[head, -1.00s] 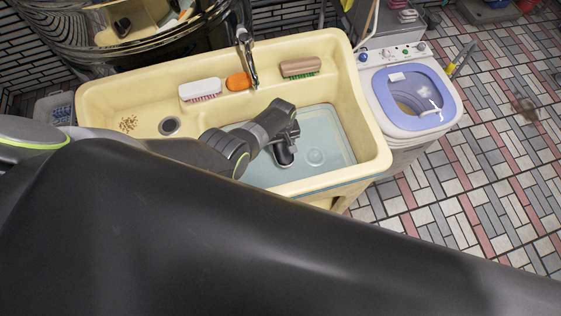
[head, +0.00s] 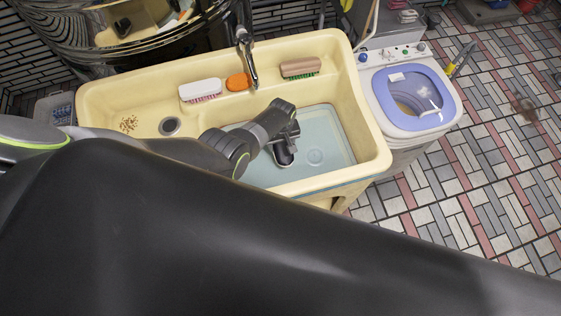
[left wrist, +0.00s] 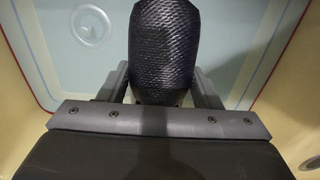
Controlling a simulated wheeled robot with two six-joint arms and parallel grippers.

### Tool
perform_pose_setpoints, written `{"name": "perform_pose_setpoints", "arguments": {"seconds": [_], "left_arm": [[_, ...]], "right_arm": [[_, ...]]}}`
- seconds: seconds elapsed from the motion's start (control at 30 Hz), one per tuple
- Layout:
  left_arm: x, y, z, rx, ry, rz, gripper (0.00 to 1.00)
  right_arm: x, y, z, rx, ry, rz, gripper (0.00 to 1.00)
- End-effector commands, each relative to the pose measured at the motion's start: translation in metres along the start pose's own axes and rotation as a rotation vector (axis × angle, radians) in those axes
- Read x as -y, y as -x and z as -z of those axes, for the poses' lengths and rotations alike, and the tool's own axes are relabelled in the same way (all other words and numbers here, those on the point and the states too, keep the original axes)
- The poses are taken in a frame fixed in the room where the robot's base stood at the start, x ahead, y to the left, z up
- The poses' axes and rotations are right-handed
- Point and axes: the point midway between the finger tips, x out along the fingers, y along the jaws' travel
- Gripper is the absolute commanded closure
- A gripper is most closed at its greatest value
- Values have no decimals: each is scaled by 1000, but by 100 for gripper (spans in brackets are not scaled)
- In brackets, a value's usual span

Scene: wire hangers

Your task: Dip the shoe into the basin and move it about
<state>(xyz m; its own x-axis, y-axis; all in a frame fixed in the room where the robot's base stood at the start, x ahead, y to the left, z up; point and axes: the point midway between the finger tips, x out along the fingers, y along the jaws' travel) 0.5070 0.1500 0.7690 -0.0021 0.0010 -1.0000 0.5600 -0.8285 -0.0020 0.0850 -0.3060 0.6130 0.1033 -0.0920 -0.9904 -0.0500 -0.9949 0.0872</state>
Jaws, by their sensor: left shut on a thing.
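My left gripper (left wrist: 165,85) is shut on a dark shoe with a scaly, woven-looking surface (left wrist: 165,40). In the head view the left gripper (head: 284,148) points down into the right part of the yellow basin (head: 372,140), over the pale blue water area (head: 335,150). Only a small dark and light part of the shoe (head: 285,160) shows there, below the gripper. I cannot tell how deep the shoe sits in the water. My right gripper is not in view.
A white brush (head: 200,88), an orange soap (head: 238,82) and a brown brush (head: 300,66) lie on the basin's back ledge, by the tap (head: 246,50). A drain (head: 170,126) is at the left. A small washing machine (head: 413,95) stands right of the basin.

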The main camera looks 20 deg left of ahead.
Motion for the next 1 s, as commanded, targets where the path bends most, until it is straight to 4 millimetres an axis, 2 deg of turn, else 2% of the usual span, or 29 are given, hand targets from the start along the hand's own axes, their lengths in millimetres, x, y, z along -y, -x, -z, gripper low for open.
{"name": "perform_pose_setpoints", "arguments": {"seconds": [0.03,0.23,0.73,1.0], "left_arm": [[-1,8,1,-1,0,-1,79],[0,25,0,-1,0,-1,79],[0,60,0,-2,0,-1,79],[0,65,0,-1,-1,0,79]], "right_arm": [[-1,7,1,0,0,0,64],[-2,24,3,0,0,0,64],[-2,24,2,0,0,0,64],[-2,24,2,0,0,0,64]]}}
